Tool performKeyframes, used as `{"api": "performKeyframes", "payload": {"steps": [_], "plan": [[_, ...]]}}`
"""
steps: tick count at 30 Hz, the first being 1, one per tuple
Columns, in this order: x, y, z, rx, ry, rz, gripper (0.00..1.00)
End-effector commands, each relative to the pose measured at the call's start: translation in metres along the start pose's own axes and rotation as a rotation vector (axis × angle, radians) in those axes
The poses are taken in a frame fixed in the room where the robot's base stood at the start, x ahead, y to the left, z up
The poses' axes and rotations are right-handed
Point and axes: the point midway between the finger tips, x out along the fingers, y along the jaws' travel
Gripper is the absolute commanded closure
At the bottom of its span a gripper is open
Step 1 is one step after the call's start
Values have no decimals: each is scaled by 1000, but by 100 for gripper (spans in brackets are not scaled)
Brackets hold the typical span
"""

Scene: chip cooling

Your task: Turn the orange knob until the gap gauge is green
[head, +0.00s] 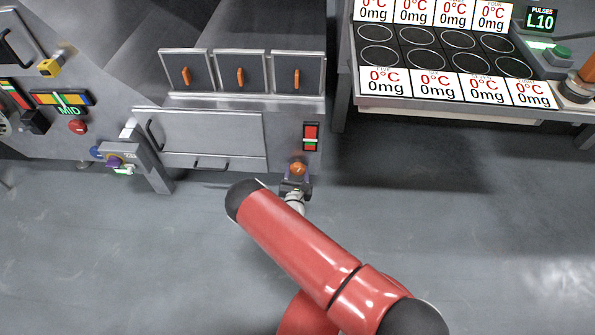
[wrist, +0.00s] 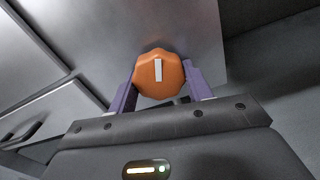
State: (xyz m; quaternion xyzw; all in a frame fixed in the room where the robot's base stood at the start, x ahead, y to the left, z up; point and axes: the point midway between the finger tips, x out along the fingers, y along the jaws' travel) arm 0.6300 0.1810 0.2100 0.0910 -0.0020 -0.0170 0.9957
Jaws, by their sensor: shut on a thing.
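The orange knob (head: 298,169) is on the front of the grey machine, low at its right side. In the wrist view the knob (wrist: 150,86) is lobed, with a white line pointing almost straight up. My gripper (wrist: 161,88) is shut on it, with one purple finger on each side. In the head view my gripper (head: 296,184) is at the knob, partly hidden by my red arm. The gap gauge (head: 311,137) is just above the knob.
Three panels with orange handles (head: 240,77) are above. A drawer front (head: 215,135) is left of the knob. A rack of round plates with 0°C labels (head: 409,59) stands at the right. The floor (head: 440,200) at right is clear.

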Motion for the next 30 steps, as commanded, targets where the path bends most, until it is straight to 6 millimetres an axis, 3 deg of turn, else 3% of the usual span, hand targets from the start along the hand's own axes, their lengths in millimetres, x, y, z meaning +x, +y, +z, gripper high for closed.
{"api": "performKeyframes", "payload": {"steps": [30], "plan": [[-1,3,0,923,3,-4,73]]}}
